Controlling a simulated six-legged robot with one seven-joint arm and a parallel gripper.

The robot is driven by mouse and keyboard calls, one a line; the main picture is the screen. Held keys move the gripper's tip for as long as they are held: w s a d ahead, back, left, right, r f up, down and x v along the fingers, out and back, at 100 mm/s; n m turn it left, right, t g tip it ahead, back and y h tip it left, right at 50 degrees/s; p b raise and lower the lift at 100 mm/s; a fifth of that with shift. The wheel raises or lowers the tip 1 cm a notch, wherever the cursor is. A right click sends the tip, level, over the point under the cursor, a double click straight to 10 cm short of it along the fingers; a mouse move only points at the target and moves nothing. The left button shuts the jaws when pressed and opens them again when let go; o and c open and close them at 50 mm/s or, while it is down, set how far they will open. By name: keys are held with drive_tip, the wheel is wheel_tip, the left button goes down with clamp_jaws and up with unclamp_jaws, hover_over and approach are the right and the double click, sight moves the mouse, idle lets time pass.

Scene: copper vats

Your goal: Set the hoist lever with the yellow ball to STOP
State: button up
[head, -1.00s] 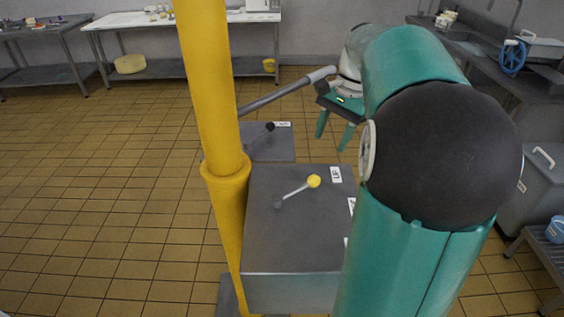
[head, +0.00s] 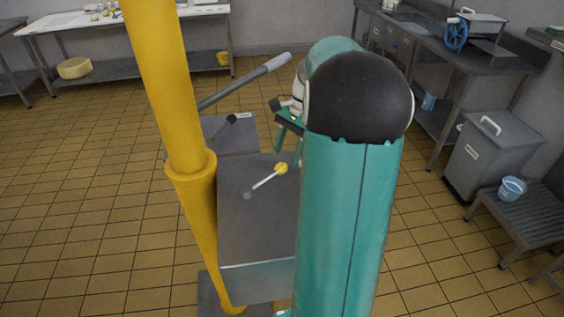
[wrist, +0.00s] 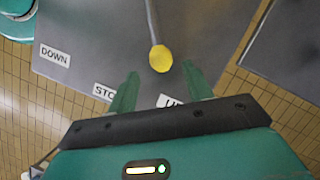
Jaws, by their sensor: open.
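The hoist lever ends in a yellow ball (head: 282,168) and stands on a grey box top (head: 235,225). In the wrist view the ball (wrist: 160,58) is by the UP label (wrist: 170,101), with the STOP label (wrist: 104,92) left of it and the DOWN label (wrist: 55,54) farther left. My gripper (wrist: 160,71) is open, its green fingers pointing towards the ball, one to each side in the picture. I cannot tell whether the ball is within finger depth. In the head view my gripper (head: 287,147) is just beyond the ball, and my arm hides the labels.
A thick yellow post (head: 165,90) stands left of the box. Behind it are a second grey box with a black-knobbed lever (head: 231,118) and a long grey bar (head: 245,82). A grey bin (head: 492,155) and a slatted stand (head: 520,215) are at right. Tiled floor is clear at left.

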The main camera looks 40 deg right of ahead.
sight(283, 163)
drive_tip(key=x, duration=0.4)
drive_tip(key=shift+w+a+f, duration=0.1)
drive_tip(key=shift+a+f, duration=0.05)
clamp_jaws()
